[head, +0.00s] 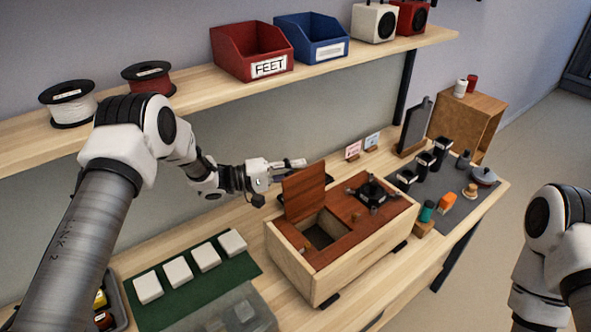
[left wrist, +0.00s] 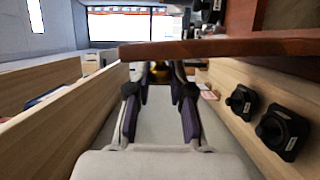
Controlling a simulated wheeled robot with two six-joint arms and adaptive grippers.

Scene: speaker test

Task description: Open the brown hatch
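The brown hatch (head: 303,192) stands raised, roughly upright, on the wooden box (head: 290,262), with the opening (head: 322,232) beside it uncovered. My left gripper (head: 286,168) is just behind the hatch's upper left edge in the head view, its fingers pointing right. In the left wrist view a brown panel edge (left wrist: 220,48), which looks like the hatch, runs close above the left gripper (left wrist: 160,85).
A black bracket-like part (head: 372,192) sits on the box top. White blocks (head: 206,257) on a green mat (head: 160,312) lie left of the box. A grey mat (head: 462,210) with dark parts lies right. A shelf (head: 200,94) with bins and spools runs above.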

